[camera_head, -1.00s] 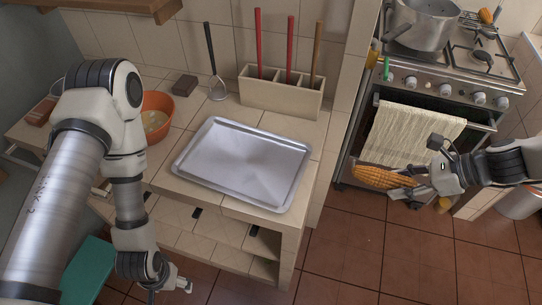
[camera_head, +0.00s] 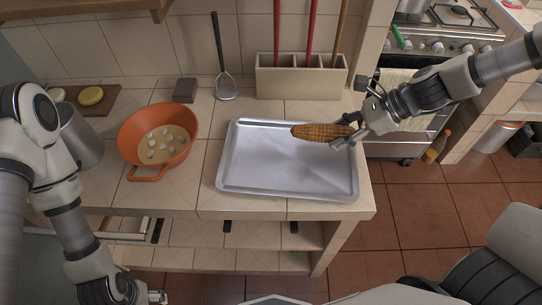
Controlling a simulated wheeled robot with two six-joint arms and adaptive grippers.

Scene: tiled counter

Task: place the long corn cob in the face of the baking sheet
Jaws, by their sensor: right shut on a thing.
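The long corn cob (camera_head: 318,131) is orange-yellow and lies level in my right gripper (camera_head: 350,136), which is shut on its right end. The cob is over the upper right part of the baking sheet (camera_head: 265,165); whether it touches the sheet I cannot tell. The baking sheet is a silver, rimmed, empty tray flat on the tiled counter. My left gripper (camera_head: 155,297) is low at the bottom left, in front of the counter and partly cut off by the frame edge; its opening is unclear.
An orange bowl (camera_head: 165,155) with pale pieces stands left of the sheet. A utensil box (camera_head: 300,82) with long handles, a dark block (camera_head: 185,90) and a skimmer (camera_head: 226,85) are at the back. A stove (camera_head: 440,45) stands to the right.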

